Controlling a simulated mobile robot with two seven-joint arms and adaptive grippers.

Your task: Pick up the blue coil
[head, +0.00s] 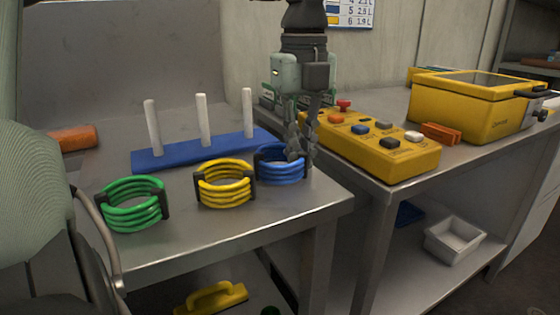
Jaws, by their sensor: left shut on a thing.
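The blue coil (281,168) stands near the right edge of the steel table, next to the yellow coil. My left gripper (299,150) comes down from above, with its fingers at the right side of the blue coil. It is shut on the coil, and the fingers hide part of the coil's right side. The coil appears to be at table level; I cannot tell whether it touches the top. My right gripper is not in view.
A yellow coil (226,184) and a green coil (132,204) sit to the left. Behind them, a blue base (180,155) carries three white pegs. A yellow button box (385,160) and a yellow case (470,108) stand on the right bench. An orange cylinder (75,138) lies far left.

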